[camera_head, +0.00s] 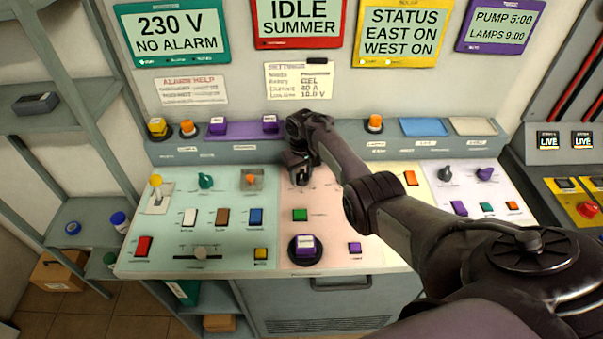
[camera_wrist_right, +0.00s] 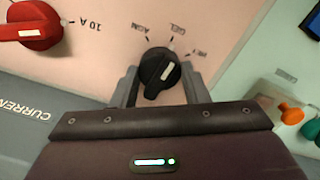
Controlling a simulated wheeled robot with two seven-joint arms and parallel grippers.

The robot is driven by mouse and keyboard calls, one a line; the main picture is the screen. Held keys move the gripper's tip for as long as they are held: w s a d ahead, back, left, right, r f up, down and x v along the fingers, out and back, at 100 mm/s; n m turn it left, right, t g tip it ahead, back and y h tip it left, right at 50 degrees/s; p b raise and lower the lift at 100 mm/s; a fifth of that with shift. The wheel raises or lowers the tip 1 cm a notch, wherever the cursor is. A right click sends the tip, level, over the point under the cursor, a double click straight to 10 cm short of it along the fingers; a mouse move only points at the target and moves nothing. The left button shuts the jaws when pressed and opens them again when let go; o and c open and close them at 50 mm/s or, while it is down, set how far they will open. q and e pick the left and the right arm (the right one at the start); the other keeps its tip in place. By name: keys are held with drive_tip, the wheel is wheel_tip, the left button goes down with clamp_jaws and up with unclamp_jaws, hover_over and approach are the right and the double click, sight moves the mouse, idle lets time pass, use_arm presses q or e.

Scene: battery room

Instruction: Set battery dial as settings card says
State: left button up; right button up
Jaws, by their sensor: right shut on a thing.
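The settings card (camera_head: 299,80) hangs on the wall; its small print seems to read GEL, 40 A and about 10.0 V. The battery dial, a black knob (camera_wrist_right: 158,72), sits on the pink panel in the right wrist view, with labels that seem to read AGM, GEL and WET around it. Its white mark points roughly toward GEL. My right gripper (camera_head: 298,172) is shut on this knob, one finger on each side in the wrist view (camera_wrist_right: 158,84). In the head view the gripper hides the knob. My left gripper is not in view.
A red knob (camera_wrist_right: 32,25) marked 10 A sits beside the dial. The pink panel also holds a green button (camera_head: 300,215) and a purple button on a black round base (camera_head: 305,246). An orange-topped lever (camera_head: 250,180) stands on the green panel to the left.

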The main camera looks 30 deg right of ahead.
sight(302, 173)
drive_tip(key=shift+n, duration=0.6)
drive_tip(key=o, duration=1)
drive_tip(key=shift+r, duration=0.15)
drive_tip(key=shift+r, duration=0.3)
wheel_tip(302, 173, up, 7)
drive_tip(key=shift+f, duration=0.1)
